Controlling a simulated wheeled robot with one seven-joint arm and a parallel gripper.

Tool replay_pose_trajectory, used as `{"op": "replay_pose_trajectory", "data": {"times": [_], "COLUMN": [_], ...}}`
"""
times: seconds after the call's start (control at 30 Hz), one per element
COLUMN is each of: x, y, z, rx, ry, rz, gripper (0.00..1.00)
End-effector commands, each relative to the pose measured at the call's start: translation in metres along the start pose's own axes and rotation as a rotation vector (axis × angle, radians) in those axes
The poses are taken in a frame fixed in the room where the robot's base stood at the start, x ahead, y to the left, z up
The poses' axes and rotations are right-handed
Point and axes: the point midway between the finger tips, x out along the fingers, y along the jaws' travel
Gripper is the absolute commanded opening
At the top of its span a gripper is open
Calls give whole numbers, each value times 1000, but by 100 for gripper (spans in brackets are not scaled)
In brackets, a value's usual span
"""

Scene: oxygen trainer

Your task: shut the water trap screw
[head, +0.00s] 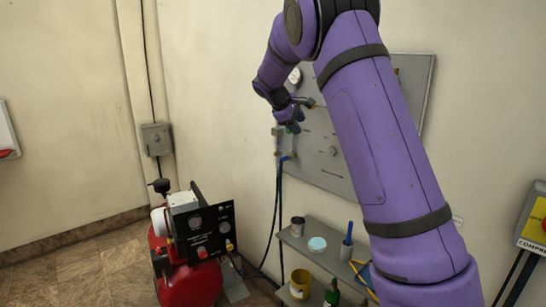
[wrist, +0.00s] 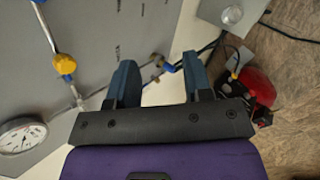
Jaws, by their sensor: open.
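The grey wall panel (head: 325,165) is partly hidden behind my arm in the head view. A small grey fitting (head: 278,141) with a blue part (head: 286,158) and dark hoses sits at its lower left edge. I cannot make out which part is the water trap screw. My gripper (head: 302,115) is in front of the panel, above the grey fitting. In the wrist view my gripper (wrist: 160,72) is open, with nothing between its two blue-grey fingers.
A gauge (wrist: 20,138) and a yellow knob (wrist: 64,64) are on the panel left of the fingers. Below stand a shelf (head: 300,249) with cans and a brush, and a red compressor (head: 190,285). A grey wall box (head: 156,139) is to the left.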

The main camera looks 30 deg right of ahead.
Motion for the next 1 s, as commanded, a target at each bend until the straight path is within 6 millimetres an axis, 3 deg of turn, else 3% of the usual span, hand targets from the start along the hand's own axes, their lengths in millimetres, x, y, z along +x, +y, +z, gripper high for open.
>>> {"op": "replay_pose_trajectory", "data": {"times": [0.03, 0.3, 0.53, 0.77, 1.0], "x": [11, 58, 92, 122, 144], "y": [4, 24, 26, 12, -17], "z": [-15, -82, -143, -208, -269], "rx": [-36, -233, -414, -609, -784], "ry": [-29, -181, -313, -443, -553], "rz": [27, 181, 321, 470, 611], "gripper": [46, 46, 46, 46, 46]}}
